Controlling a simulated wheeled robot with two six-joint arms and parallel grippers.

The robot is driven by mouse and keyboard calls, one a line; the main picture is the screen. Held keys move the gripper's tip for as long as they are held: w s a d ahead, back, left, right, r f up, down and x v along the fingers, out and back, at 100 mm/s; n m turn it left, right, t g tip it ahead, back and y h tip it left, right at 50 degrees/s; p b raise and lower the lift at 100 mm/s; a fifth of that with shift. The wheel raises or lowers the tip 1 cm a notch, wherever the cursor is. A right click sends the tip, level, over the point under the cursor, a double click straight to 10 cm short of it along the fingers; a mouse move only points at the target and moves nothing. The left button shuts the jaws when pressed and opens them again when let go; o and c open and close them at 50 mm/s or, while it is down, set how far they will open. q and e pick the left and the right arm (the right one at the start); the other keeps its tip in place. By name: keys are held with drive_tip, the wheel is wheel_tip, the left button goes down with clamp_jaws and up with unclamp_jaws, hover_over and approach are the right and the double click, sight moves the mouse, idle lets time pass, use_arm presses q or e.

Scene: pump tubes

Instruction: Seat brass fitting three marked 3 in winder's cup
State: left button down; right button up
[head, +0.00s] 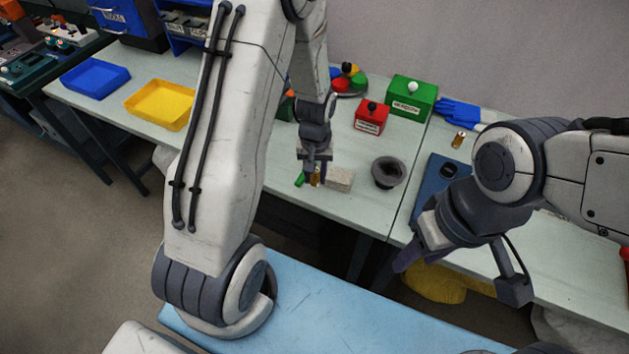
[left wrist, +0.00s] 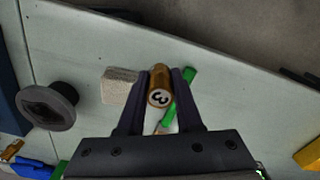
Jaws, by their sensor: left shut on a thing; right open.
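The brass fitting marked 3 (left wrist: 161,88) is between the fingers of my left gripper (left wrist: 160,82), its numbered end facing the wrist camera. In the head view my left gripper (head: 314,182) is over the front of the table, with a little brass (head: 316,180) showing. A dark grey flared cup (head: 388,172) stands to its right, also in the left wrist view (left wrist: 47,105). A black ring (head: 449,171) sits on a blue plate (head: 432,187) further right. I cannot tell which is the winder's cup. My right gripper (head: 407,258) is open and empty near the table's front edge.
A pale block (head: 340,179) and a green rod (left wrist: 186,90) lie close beside the left gripper. Another brass fitting (head: 458,140) stands near blue gloves (head: 456,114). Red (head: 371,117) and green (head: 411,98) boxes stand behind. A yellow tray (head: 160,104) is at left.

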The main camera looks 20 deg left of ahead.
sight(315, 184)
use_arm(q)
drive_tip(key=shift+a+f+p, duration=0.1)
drive_tip(key=shift+f+p, duration=0.3)
drive_tip(key=shift+f, duration=1.7)
drive_tip(key=shift+f, duration=0.15)
drive_tip(key=c, duration=0.6)
unclamp_jaws()
